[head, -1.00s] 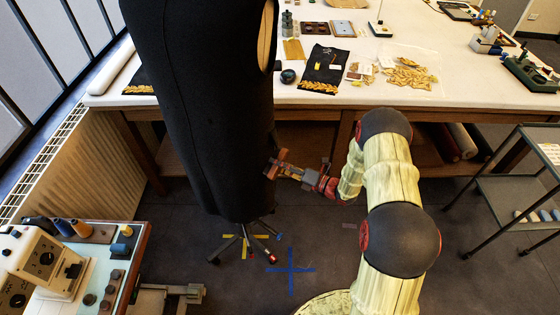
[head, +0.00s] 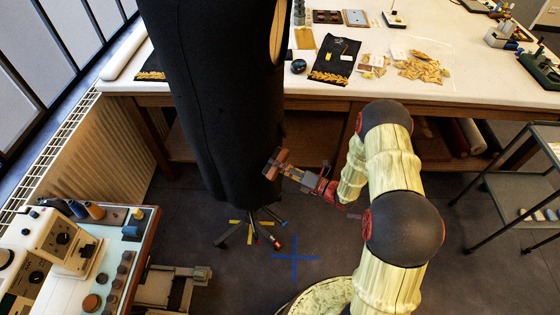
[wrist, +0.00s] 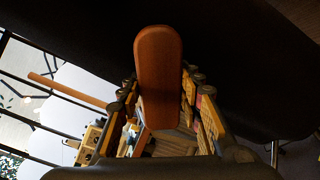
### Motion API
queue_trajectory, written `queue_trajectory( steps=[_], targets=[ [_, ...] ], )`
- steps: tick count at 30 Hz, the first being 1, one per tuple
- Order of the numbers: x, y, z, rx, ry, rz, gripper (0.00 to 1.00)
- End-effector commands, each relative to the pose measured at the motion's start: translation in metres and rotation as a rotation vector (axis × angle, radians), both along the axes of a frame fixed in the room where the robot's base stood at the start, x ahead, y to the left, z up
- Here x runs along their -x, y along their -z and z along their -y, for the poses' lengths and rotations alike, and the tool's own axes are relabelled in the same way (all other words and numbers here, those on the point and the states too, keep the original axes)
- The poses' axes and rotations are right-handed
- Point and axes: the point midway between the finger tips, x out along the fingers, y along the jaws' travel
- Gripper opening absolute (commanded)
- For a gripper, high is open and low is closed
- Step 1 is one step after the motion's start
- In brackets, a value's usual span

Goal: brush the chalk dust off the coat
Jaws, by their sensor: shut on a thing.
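The black coat (head: 228,95) hangs on a stand with a wheeled foot, left of centre in the head view. It fills the dark upper part of the wrist view (wrist: 235,50). My gripper (head: 290,171) is shut on a brush (head: 275,163) with a reddish-brown wooden back, at the coat's lower right edge. In the wrist view the brush (wrist: 158,75) sits between the fingers, its back towards the camera. Its bristles are hidden, so I cannot tell whether they touch the cloth. I cannot make out chalk dust on the coat.
A long white-topped table (head: 440,85) with trimmings and tools stands behind the coat. A sewing-machine bench (head: 125,235) is at lower left and a dark metal trolley (head: 505,185) at right. A radiator (head: 100,150) runs along the left wall. Floor with a blue cross (head: 295,257) is clear.

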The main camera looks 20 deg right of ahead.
Motion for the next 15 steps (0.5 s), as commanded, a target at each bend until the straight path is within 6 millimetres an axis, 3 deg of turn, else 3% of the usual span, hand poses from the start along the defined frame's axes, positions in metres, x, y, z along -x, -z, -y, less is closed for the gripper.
queue_trajectory(
  steps=[8,15],
  targets=[
    [0.002,0.0,0.003,0.0,0.001,0.0,0.03],
    [0.017,0.0,0.018,-0.001,0.002,-0.001,0.03]
  ],
)
